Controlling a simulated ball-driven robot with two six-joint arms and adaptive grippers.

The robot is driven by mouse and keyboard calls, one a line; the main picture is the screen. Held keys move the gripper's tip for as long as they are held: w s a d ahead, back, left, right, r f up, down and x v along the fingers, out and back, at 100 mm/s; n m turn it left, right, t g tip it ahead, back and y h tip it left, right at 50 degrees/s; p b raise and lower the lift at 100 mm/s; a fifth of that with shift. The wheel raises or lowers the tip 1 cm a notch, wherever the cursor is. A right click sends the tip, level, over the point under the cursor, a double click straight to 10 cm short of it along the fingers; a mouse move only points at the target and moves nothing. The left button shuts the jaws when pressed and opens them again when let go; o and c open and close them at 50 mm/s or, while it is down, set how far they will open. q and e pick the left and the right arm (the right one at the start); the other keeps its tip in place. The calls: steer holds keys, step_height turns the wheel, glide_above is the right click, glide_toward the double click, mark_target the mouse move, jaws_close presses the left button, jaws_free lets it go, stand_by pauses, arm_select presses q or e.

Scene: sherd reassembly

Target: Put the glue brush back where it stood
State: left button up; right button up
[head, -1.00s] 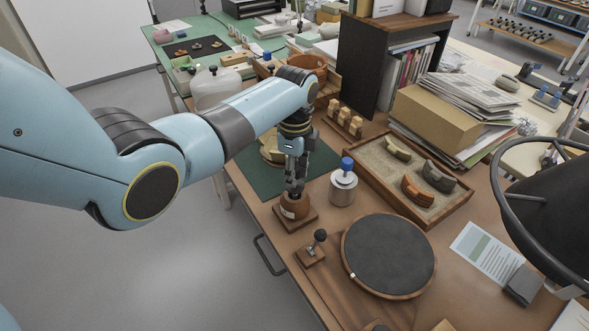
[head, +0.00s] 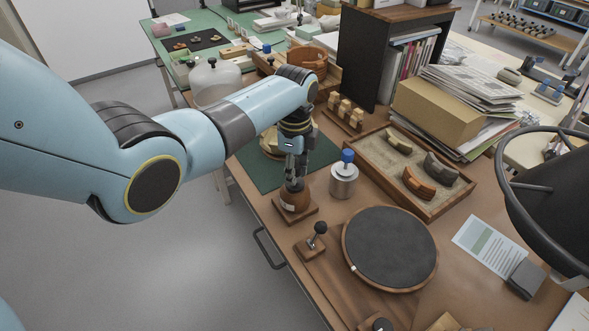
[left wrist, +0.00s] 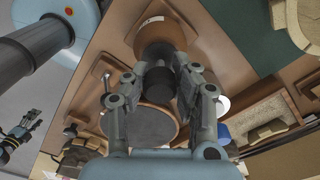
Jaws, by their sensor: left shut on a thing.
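My left gripper (head: 294,184) points down just above the rounded brown pot (head: 296,202), which stands on a square wooden base. In the left wrist view my left gripper (left wrist: 160,98) is shut on a dark, short, cylindrical piece, apparently the handle of the glue brush (left wrist: 158,84). The brown pot (left wrist: 160,36) lies right beyond the handle in that view. The brush's lower end is hidden, so I cannot tell whether it is inside the pot. A part that looks like my right gripper (left wrist: 22,130) shows small at the left edge.
A round dark turntable (head: 391,248) and a black-knobbed tool on a wooden block (head: 316,240) stand nearer. A metal jar with a blue knob (head: 344,178) is close on the right. A sherd tray (head: 380,187) lies beyond it. A green mat (head: 262,176) lies behind the gripper.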

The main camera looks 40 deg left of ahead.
arm_select(q)
steer(key=shift+f, duration=0.25)
stand_by(0.5)
steer(key=o, duration=0.9)
steer(key=shift+o, duration=0.2)
steer(key=shift+r, duration=0.1)
step_height(320, 180, up, 12)
steer(key=shift+w+f, duration=0.1)
